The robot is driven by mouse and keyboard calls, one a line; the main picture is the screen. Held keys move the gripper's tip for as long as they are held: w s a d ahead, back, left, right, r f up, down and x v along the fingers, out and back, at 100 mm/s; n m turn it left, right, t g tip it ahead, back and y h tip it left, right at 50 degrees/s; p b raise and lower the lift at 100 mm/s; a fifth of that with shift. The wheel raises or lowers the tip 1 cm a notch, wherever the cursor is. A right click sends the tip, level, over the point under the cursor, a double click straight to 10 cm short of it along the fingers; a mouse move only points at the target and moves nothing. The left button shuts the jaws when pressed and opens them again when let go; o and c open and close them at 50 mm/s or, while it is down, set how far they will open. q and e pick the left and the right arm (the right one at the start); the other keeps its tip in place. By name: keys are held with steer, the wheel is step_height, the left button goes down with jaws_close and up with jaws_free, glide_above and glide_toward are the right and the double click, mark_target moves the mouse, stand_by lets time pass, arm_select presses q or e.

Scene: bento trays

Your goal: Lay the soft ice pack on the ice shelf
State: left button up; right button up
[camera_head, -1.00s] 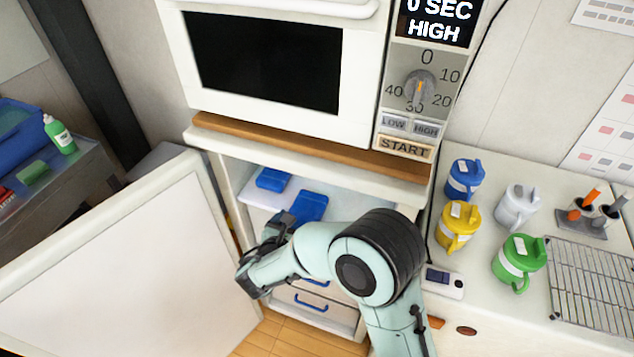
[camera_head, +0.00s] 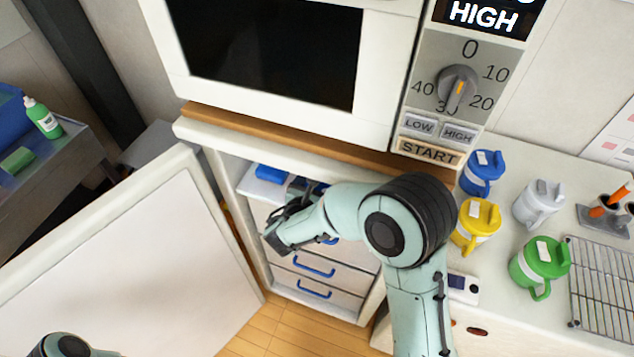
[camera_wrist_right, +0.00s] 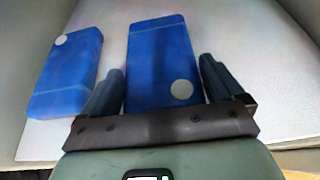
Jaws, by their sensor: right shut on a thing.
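My right gripper (camera_wrist_right: 161,72) is shut on a blue ice pack (camera_wrist_right: 158,50) with a white round spot, gripped between its two fingers. The pack is over the white ice shelf (camera_wrist_right: 228,45) inside the open cabinet; I cannot tell whether it touches the shelf. A second blue pack (camera_wrist_right: 68,70) lies on the shelf to the left, apart from the held one. It also shows in the head view (camera_head: 271,173). There my right gripper (camera_head: 292,196) reaches into the compartment, and the arm hides most of the held pack. My left gripper is out of view.
The cabinet door (camera_head: 120,270) stands open at the left. Drawers with blue handles (camera_head: 314,266) are below the shelf, and a microwave (camera_head: 265,60) is above. Mugs, including a yellow one (camera_head: 477,225), and a wire rack (camera_head: 605,285) are on the right counter.

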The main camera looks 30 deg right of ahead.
steer(key=shift+s+a+r, duration=0.25)
steer(key=shift+s+a, duration=0.05)
steer(key=shift+a, duration=0.15)
steer(key=shift+s, duration=0.15)
steer(key=shift+d+f, duration=0.2)
steer(key=shift+d, duration=0.05)
steer(key=o, duration=0.9)
steer(key=shift+d+f, duration=0.1)
steer(key=shift+f, duration=0.05)
steer(key=shift+a+r, duration=0.25)
steer(key=shift+r, duration=0.1)
steer(key=v, duration=1.1)
steer(key=shift+s+a, duration=0.2)
steer(key=shift+s, duration=0.05)
steer(key=shift+a, duration=0.1)
